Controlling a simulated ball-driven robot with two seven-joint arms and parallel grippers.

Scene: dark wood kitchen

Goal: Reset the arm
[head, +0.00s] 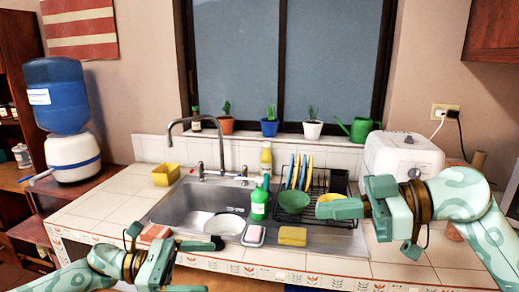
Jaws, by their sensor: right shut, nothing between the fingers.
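My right gripper (330,209) shows at the right of the head view, in front of the dish rack. It is shut and empty, with its fingers pointing left. Its fingers cover part of a yellow bowl in the rack. My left gripper (207,266) is low in the view, at the counter's front edge before the sink. Its fingers are apart with nothing visible between them. My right arm (462,205) reaches in from the right edge; my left arm (105,262) shows at the bottom left.
The sink (185,200) holds a white bowl (226,224). A green bottle (260,203), a soap dish (254,235) and a yellow sponge (293,236) stand near my grippers. The dish rack (318,212) holds a green bowl (293,201) and plates. A white toaster (403,153) is behind my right gripper.

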